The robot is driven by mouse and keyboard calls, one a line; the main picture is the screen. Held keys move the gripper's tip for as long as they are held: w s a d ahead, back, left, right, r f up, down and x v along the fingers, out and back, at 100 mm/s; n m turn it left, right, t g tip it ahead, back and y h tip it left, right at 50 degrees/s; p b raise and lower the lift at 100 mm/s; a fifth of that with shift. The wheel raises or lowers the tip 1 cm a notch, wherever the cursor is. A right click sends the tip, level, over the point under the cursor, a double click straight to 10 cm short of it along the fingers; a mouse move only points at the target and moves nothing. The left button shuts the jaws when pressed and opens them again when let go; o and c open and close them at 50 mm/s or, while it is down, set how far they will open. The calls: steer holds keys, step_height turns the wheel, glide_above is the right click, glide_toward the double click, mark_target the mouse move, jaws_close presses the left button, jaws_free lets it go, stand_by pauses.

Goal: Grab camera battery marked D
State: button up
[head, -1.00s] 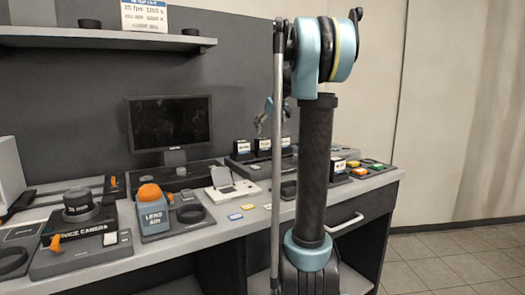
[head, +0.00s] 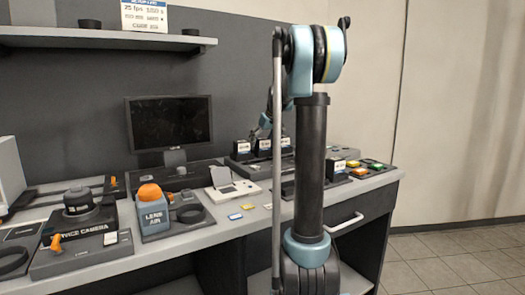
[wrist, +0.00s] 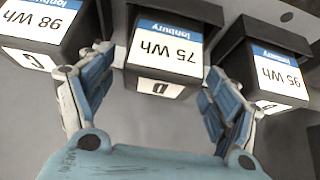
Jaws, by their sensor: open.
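Battery D (wrist: 160,87) is a black block with a white and blue label reading 75 Wh, upside down in the wrist view. It stands in the middle between two similar batteries. The battery marked C (wrist: 42,22), reading 98 Wh, is on its left, and a 95 Wh battery (wrist: 272,75) is on its right with its letter mostly hidden. My gripper (wrist: 160,68) is open, one finger on each side of the front of battery D, with nothing held. In the head view the three batteries (head: 264,145) stand at the back of the desk, below my gripper.
A black monitor (head: 169,122) stands to the left of the batteries. A white device (head: 234,191), an orange-topped lens air bottle (head: 151,212) and a camera (head: 79,207) sit along the desk. A tray with coloured keys (head: 367,167) is at the right.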

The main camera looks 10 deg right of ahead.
steer(key=c, duration=1.7)
steer(key=shift+r, duration=0.1)
steer(key=shift+c, duration=0.2)
